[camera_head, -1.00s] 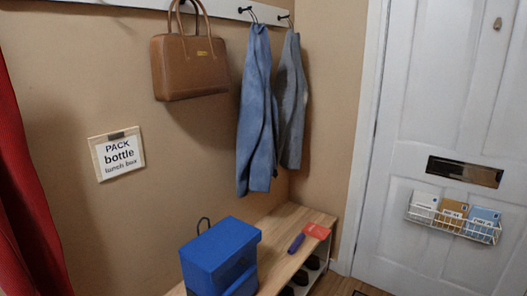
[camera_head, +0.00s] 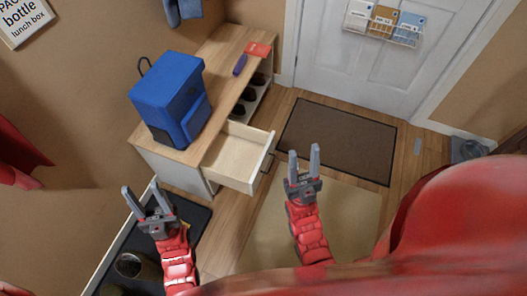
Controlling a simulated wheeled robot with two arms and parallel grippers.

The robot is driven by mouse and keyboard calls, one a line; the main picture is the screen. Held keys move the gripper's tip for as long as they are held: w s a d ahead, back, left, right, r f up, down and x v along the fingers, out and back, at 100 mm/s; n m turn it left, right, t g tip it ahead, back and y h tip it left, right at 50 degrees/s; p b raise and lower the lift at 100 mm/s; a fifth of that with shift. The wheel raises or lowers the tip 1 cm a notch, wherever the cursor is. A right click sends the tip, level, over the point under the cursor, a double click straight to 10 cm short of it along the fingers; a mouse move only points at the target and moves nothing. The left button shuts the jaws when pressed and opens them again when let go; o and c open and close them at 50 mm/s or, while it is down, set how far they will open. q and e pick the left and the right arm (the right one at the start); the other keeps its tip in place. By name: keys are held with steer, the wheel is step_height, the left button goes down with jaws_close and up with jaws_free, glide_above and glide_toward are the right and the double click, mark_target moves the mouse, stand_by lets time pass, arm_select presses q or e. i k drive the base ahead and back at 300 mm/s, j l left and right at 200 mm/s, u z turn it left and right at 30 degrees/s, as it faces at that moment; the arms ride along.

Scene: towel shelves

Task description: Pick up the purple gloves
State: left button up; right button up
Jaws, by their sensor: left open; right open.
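A small, long purple item (camera_head: 240,65) lies on the wooden bench top, next to a red item (camera_head: 258,50). It is too small to tell whether it is the purple gloves, and nothing else in view is clearly purple gloves. My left gripper (camera_head: 141,195) is open and empty at the lower left, in front of the bench's near end. My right gripper (camera_head: 303,160) is open and empty, to the right of the pulled-out drawer. Both grippers are well apart from the purple item.
A blue box-shaped bag (camera_head: 168,95) stands on the bench (camera_head: 218,55). The bench's drawer (camera_head: 236,158) is pulled out and looks empty. Dark shoes (camera_head: 248,93) sit in the cubby. A brown doormat (camera_head: 338,138) lies before the white door (camera_head: 360,62). A dark tray (camera_head: 185,222) is at lower left.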

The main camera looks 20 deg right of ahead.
mark_target(237, 70)
steer(key=i+l+u, duration=0.25)
steer(key=i+l, duration=0.3)
steer(key=i+l+u, duration=0.15)
steer(key=l, duration=0.2)
steer(key=i+l+u, duration=0.15)
steer(key=i+l, duration=0.15)
steer(key=i+l+u, duration=0.1)
steer(key=l, duration=0.35)
steer(key=i+l+u, duration=0.15)
steer(key=i+l, duration=0.15)
steer(key=i+l+u, duration=0.1)
steer(key=l, duration=0.4)
steer(key=i+l+u, duration=0.15)
steer(key=l, duration=0.3)
steer(key=i+l, duration=0.45)
steer(key=k+j, duration=0.6)
steer(key=j, duration=0.15)
steer(key=i+l, duration=0.2)
steer(key=k+j, duration=0.1)
